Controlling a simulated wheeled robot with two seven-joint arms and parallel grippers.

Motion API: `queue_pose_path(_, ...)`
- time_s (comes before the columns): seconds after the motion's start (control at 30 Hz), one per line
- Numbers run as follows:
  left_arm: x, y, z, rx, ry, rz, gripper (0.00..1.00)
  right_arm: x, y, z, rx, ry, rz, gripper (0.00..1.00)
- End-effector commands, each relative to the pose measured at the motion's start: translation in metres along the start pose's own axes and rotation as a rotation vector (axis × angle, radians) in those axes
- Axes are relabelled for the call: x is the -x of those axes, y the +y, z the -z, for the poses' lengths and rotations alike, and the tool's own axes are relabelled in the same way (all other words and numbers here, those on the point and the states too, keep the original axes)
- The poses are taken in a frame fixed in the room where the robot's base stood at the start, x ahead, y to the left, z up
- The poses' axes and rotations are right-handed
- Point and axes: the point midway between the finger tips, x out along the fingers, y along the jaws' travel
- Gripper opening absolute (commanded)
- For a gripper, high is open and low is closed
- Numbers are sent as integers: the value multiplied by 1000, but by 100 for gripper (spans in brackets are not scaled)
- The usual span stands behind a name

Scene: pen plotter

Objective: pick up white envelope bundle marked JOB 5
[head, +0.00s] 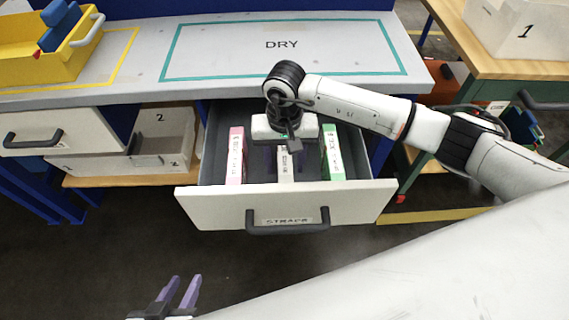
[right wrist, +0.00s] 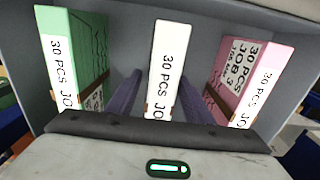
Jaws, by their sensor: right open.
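The white envelope bundle (head: 286,168) stands on edge in the middle of the open drawer (head: 290,208). In the right wrist view the white bundle (right wrist: 163,65) shows "30 PCS JO"; the rest is hidden by my gripper body. My right gripper (right wrist: 165,100) is open, pointing down into the drawer, with one purple finger on each side of the white bundle and gaps between. In the head view my right gripper (head: 285,150) partly covers the bundle. My left gripper (head: 178,292) is open and empty, low at the left over the floor.
A pink bundle (head: 236,155) and a green bundle (head: 332,152) stand in the drawer on either side. The grey worktop marked DRY (head: 300,60) is above. A yellow bin (head: 45,50) sits at the upper left, and bin 2 (head: 172,140) on the shelf below.

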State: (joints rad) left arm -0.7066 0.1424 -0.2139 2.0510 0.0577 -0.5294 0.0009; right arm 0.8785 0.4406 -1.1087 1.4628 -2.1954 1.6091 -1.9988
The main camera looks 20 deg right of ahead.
Motion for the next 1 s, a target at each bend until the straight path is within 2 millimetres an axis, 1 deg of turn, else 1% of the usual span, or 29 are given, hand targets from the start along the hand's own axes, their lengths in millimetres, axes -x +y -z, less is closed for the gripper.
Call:
queue_pose_path(0.03,-1,0,0,0,1,0,31,-7,0,0,-2,-1,1,47)
queue_pose_path(0.1,-1,-1,0,0,2,0,31,-11,-1,0,-1,0,2,47)
queue_pose_path(0.33,-1,-1,1,-1,3,1,31,-12,-1,0,1,1,2,47)
queue_pose_path(0.37,-1,-1,1,-1,3,1,31,-12,-1,0,1,1,2,45)
queue_pose_path(0.4,-1,-1,1,-1,3,1,31,-12,-1,0,1,1,1,38)
queue_pose_path(0.63,-1,-1,1,-1,3,2,31,-12,0,0,0,1,1,0)
queue_pose_path(0.87,-1,-1,1,-1,3,2,31,-11,-1,1,0,2,2,0)
queue_pose_path(1.0,0,-1,2,-1,3,2,31,-6,-1,1,0,3,2,0)
